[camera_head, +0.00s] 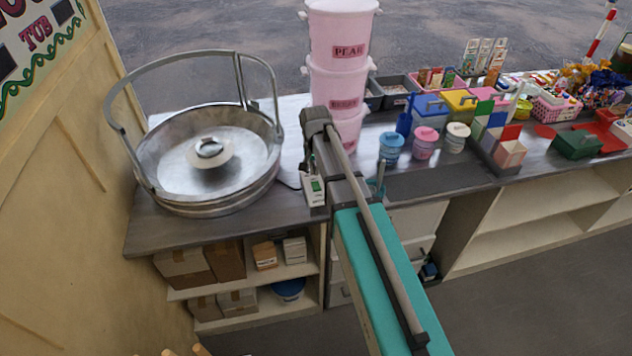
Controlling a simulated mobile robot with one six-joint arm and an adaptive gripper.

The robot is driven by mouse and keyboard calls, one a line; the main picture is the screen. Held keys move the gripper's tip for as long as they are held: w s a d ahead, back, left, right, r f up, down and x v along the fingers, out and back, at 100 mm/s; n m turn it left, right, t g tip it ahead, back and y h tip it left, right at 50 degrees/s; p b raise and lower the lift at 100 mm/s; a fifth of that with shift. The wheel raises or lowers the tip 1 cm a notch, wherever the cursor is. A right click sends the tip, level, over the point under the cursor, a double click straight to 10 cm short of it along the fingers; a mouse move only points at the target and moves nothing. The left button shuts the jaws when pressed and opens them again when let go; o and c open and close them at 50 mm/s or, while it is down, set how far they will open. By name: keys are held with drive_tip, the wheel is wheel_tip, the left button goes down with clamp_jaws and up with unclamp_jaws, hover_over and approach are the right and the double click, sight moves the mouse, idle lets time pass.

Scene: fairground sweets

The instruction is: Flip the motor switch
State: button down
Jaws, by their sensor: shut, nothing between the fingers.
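A small white switch box (313,191) with a green part on its face stands on the counter, right of the round metal tub (208,160). I take it for the motor switch. A dark cable runs from it toward the tub. My arm reaches in from the lower right, and its wrist is above and behind the box. My gripper (307,164) shows only as a small dark shape at the top of the box, shut and empty. The wrist hides most of it. I cannot tell whether it touches the box, nor the switch's exact position.
Stacked pink buckets (340,40) stand close behind my wrist. Blue, pink and white tubs (424,142) and a blue scoop (404,122) stand to the right. The metal tub has a raised hoop rail. Shelves with boxes (228,260) are under the counter (160,228).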

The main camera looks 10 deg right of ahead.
sight(315, 183)
drive_tip(key=shift+r+p, duration=1.3)
drive_tip(key=shift+r, duration=0.25)
drive_tip(key=shift+s, duration=0.1)
drive_tip(key=s+d+n, duration=0.2)
drive_tip(key=s, duration=0.7)
drive_tip(key=s+d+n, duration=0.2)
drive_tip(key=s+n, duration=0.1)
drive_tip(key=s, duration=0.6)
